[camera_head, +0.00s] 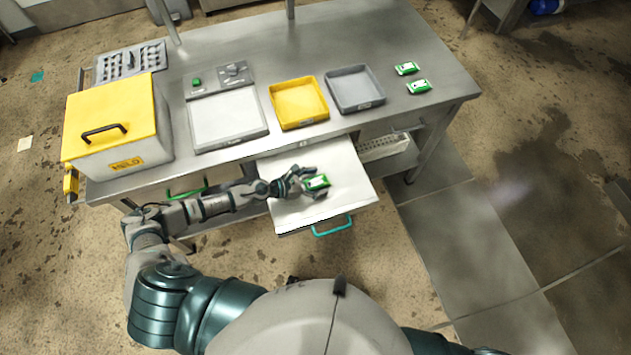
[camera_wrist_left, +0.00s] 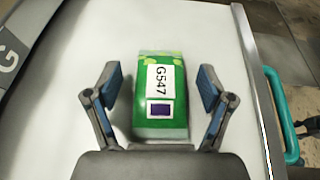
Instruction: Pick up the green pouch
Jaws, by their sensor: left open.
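A green pouch (camera_head: 316,182) lies on the white surface of the pulled-out drawer (camera_head: 345,165) in the head view. In the left wrist view the pouch (camera_wrist_left: 160,95) shows a white label reading G547 and a dark square. My left gripper (camera_head: 309,182) is open at the pouch; in the left wrist view its fingers (camera_wrist_left: 160,98) stand on either side of it, with a gap on each side. Two more green pouches, an upper one (camera_head: 407,68) and a lower one (camera_head: 418,87), lie on the table's right end. My right gripper does not show.
A yellow tray (camera_head: 300,122), a grey tray (camera_head: 357,107) and a scale (camera_head: 228,135) stand on the metal table (camera_head: 270,50). A yellow-lidded box (camera_head: 115,155) is at the left. The drawer has a teal handle (camera_head: 332,229) at its front edge.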

